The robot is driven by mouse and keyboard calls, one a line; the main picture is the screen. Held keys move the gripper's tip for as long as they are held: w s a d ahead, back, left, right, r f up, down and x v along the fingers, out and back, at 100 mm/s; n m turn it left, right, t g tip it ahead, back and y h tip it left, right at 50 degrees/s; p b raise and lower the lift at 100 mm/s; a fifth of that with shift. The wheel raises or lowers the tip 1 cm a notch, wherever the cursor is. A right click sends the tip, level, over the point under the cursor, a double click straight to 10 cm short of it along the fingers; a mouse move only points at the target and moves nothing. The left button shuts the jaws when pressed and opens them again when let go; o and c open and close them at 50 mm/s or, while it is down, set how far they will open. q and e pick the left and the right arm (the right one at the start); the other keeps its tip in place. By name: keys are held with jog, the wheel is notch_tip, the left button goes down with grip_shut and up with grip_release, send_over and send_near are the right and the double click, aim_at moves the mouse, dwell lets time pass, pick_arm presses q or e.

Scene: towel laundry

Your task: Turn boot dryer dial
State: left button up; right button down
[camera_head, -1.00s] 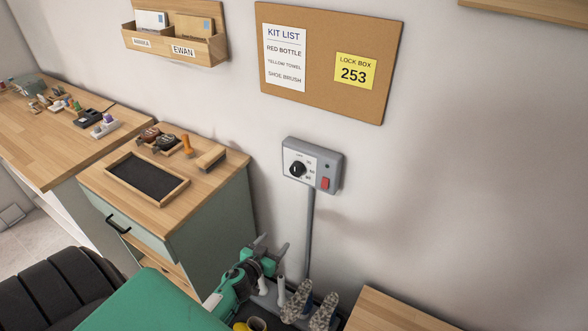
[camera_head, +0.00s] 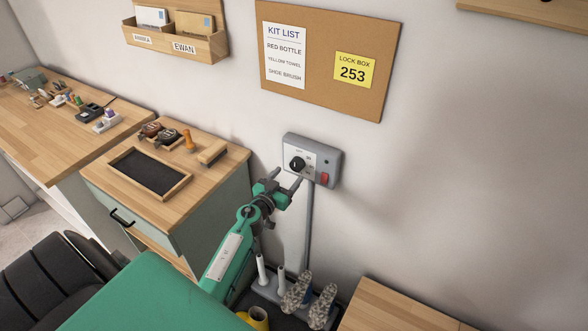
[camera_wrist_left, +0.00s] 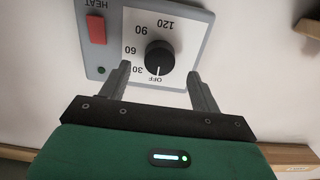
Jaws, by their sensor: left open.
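The boot dryer's grey control box (camera_head: 327,156) is on the wall, with a black round dial (camera_head: 298,163) on a white face. In the left wrist view the dial (camera_wrist_left: 160,57) has its white pointer line toward OFF, with 30, 60 and 120 marked around it. My left gripper (camera_head: 286,181) is open just below the dial. In the left wrist view the open fingers (camera_wrist_left: 158,82) are on either side of OFF, with the dial beyond and between them, apparently untouched. A red switch (camera_wrist_left: 95,29) labelled HEAT and a small green light sit beside the dial. My right gripper does not show.
A yellow item (camera_head: 257,317) lies nearby. A cabinet with a black tray (camera_head: 150,172) is left; a wooden surface (camera_head: 395,308) is right. Wall right of the box is clear.

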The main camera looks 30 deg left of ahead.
aim_at(295, 168)
pick_arm(q)
jog(key=shift+w+a, duration=0.1)
jog(key=shift+w, duration=2.4)
jog(key=c, duration=1)
